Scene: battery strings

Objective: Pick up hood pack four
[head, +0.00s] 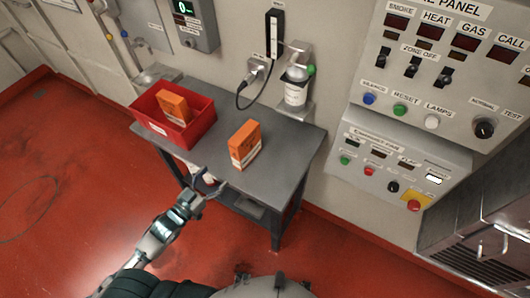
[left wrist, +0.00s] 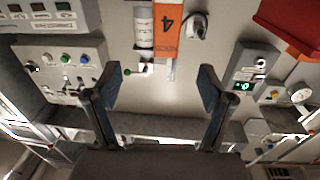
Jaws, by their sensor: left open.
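An orange pack (head: 246,141) with a pale label band stands upright on the grey table, right of the red bin. In the left wrist view, an orange pack marked with a black 4 (left wrist: 168,22) shows at the top, partly cut off by the frame edge. A second orange pack (head: 174,104) sits in the red bin (head: 196,129). My left gripper (head: 211,181) is open and empty at the table's front edge, short of the standing pack and apart from it. Its two spread fingers (left wrist: 160,76) show in the left wrist view. My right gripper is not visible.
The grey table (head: 284,147) stands against the wall, with bare top right of the pack. A white bottle (head: 296,90) in a wall holder and a black cable (head: 243,96) are behind it. The control panel (head: 403,150) is to the right.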

